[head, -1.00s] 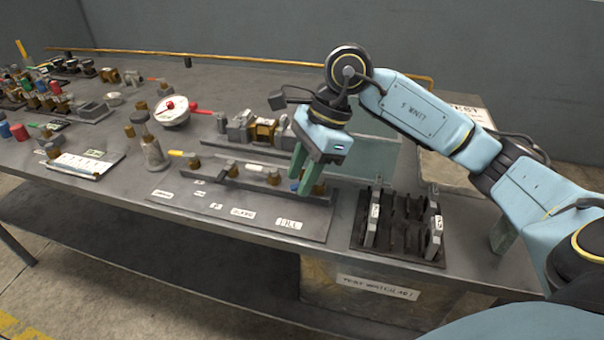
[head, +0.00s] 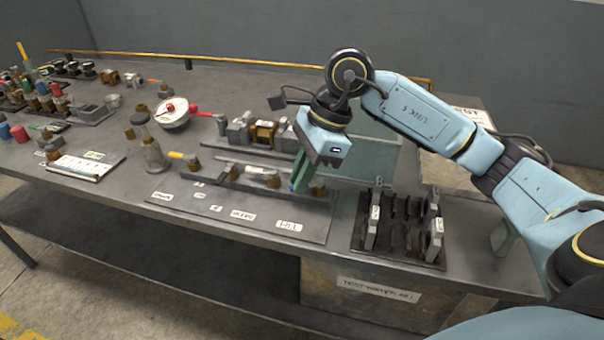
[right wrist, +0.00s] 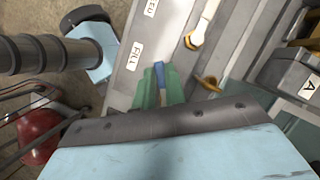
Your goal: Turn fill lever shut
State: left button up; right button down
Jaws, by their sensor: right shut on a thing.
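My right gripper (head: 297,186) is at the right end of the valve board (head: 243,208), above the FILL label (head: 289,226). Its green fingers are shut on the blue fill lever, which they mostly hide in the head view. In the right wrist view the blue lever (right wrist: 159,70) shows between the fingertips (right wrist: 157,84), beside the FILL label (right wrist: 135,56). The lever's exact angle is hard to tell. My left gripper is not in view.
A dark rack (head: 398,252) with upright plates stands to the right. A round gauge (head: 172,113) and a bottle (head: 151,150) stand farther left.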

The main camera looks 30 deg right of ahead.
jog(key=shift+w+d+m+t, duration=0.1)
jog(key=shift+w+m+t, duration=0.15)
jog(key=shift+m, duration=0.45)
jog(key=m, duration=0.2)
jog(key=m+t, duration=0.1)
jog(key=shift+w+d+h+b, duration=0.25)
jog(key=shift+w+h+b, duration=0.05)
jog(key=shift+w, duration=0.1)
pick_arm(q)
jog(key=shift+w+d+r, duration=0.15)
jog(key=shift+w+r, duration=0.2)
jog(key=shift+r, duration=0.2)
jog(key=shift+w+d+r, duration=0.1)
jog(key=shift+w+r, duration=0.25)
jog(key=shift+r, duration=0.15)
pick_arm(e)
jog(key=shift+w+d+m+t+h, duration=0.1)
jog(key=shift+w+m+t+h, duration=0.1)
jog(key=shift+m, duration=0.35)
jog(key=shift+w+d+m+t+h, duration=0.1)
jog(key=shift+m+t, duration=0.05)
jog(key=shift+m, duration=0.4)
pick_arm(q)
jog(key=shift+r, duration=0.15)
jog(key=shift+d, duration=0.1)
